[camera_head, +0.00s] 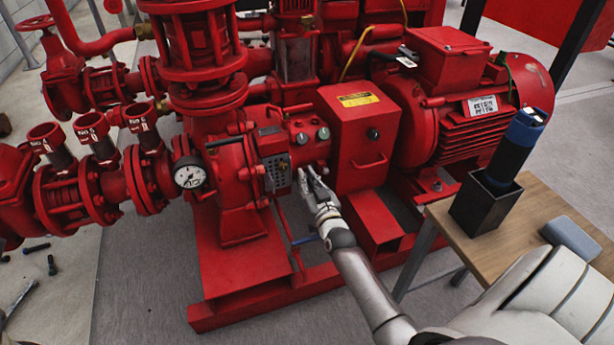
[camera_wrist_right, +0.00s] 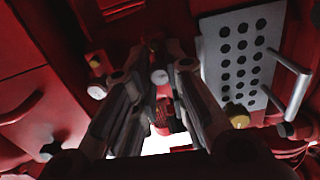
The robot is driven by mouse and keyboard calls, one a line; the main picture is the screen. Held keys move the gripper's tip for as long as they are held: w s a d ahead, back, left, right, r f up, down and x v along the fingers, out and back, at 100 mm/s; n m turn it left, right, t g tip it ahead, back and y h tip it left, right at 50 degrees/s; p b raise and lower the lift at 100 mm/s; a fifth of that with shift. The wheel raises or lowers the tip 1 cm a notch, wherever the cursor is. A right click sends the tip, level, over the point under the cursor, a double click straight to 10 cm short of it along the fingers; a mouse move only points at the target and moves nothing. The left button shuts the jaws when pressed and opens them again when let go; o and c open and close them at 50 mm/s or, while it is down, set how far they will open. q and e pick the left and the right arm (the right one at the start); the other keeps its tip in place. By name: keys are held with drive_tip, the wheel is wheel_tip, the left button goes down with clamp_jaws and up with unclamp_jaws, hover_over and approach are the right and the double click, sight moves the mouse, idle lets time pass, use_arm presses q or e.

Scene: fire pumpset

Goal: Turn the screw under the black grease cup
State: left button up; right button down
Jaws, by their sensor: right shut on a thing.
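My right gripper (camera_head: 312,180) reaches up to the side of the red pump housing, just left of the red box. In the right wrist view its two fingers (camera_wrist_right: 162,72) are closed in on a small grey round piece (camera_wrist_right: 159,76), which looks like the screw; the fingers hide most of it. I cannot tell for certain which is the black grease cup. My left gripper is not in view.
A perforated grey plate (camera_head: 277,173) is close left of the gripper; it also shows in the wrist view (camera_wrist_right: 240,50) with a bar handle (camera_wrist_right: 290,80). The red box (camera_head: 362,150) is close right. A wooden table (camera_head: 520,225) holds a black holder (camera_head: 484,208).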

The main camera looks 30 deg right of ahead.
drive_tip(key=shift+r, duration=0.15)
drive_tip(key=c, duration=1.7)
unclamp_jaws()
wheel_tip(320, 180, up, 10)
